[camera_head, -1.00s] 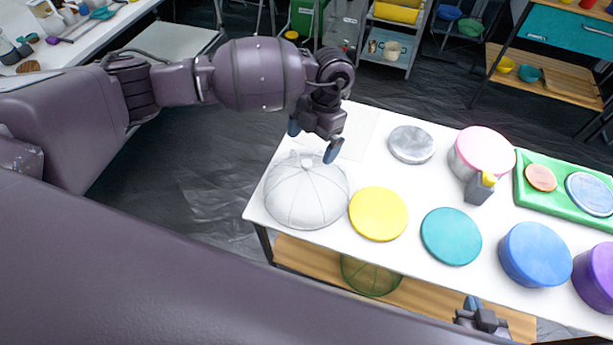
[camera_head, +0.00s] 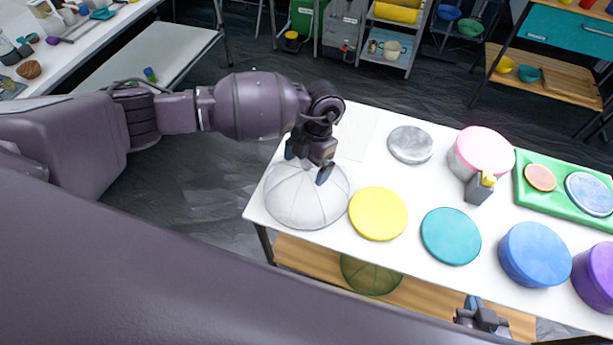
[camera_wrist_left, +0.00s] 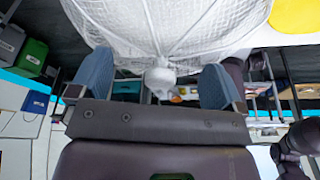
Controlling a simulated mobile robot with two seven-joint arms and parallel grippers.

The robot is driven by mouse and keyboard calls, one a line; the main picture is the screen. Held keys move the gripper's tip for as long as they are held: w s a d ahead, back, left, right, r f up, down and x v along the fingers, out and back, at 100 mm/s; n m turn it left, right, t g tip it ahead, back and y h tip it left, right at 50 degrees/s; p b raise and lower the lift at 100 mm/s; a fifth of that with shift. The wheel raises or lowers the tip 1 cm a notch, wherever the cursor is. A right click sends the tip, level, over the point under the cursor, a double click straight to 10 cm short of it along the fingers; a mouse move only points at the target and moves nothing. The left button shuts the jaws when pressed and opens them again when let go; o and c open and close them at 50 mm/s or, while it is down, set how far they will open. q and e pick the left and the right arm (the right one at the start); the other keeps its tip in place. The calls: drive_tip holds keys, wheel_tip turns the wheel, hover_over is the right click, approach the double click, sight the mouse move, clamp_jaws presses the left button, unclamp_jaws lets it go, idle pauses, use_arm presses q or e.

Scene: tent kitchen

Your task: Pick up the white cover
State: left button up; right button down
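The white cover (camera_head: 305,199) is a domed mesh cover at the left end of the white table. In the left wrist view the cover (camera_wrist_left: 165,28) fills the top, with its round knob (camera_wrist_left: 160,80) between my fingers. My left gripper (camera_head: 307,167) is over the top of the cover, its fingers apart on either side of the knob. In the left wrist view the left gripper (camera_wrist_left: 158,85) is open, with a gap between each finger and the knob. My right gripper (camera_head: 478,312) shows only partly at the bottom edge, below the table's front; its opening is unclear.
A yellow disc (camera_head: 378,214) lies just right of the cover, then a teal disc (camera_head: 451,236) and a blue round box (camera_head: 534,254). A grey disc (camera_head: 410,144) and a pink-lidded pot (camera_head: 482,152) stand behind. A green cover (camera_head: 370,275) sits on the shelf below.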

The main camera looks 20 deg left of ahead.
use_arm(q)
drive_tip(key=c, duration=0.5)
drive_tip(key=shift+o, duration=0.2)
drive_tip(key=shift+r, duration=0.1)
wheel_tip(320, 180, up, 20)
drive_tip(key=shift+p, duration=0.45)
